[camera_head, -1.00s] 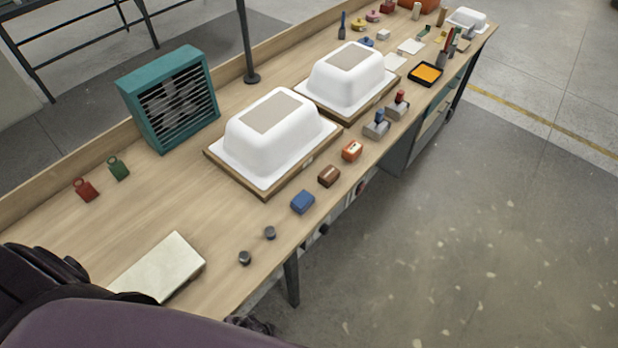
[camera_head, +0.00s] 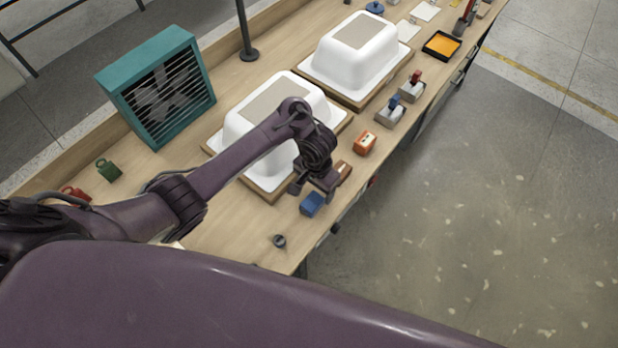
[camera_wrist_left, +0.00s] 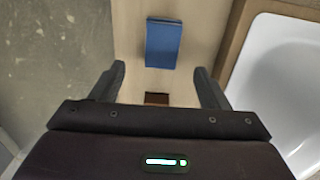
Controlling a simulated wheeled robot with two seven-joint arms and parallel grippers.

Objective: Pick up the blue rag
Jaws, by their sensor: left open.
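The blue rag (camera_head: 312,204) is a small folded block near the front edge of the wooden bench. It also shows in the left wrist view (camera_wrist_left: 163,43), at the top middle, beyond the fingertips. My left gripper (camera_head: 314,187) hangs over the bench just behind the rag, between it and the near tub. In the left wrist view its two fingers (camera_wrist_left: 160,70) are spread apart, with nothing held between them. A brown block (camera_head: 343,171) is partly hidden by the gripper; part of it shows between the fingers (camera_wrist_left: 157,99). My right gripper is not in view.
The near white tub shell (camera_head: 245,122) on its wooden board is close beside the left gripper. An orange block (camera_head: 365,143) lies farther along the front edge. A dark knob (camera_head: 280,241) stands nearer. A teal fan heater (camera_head: 160,88) stands at the back.

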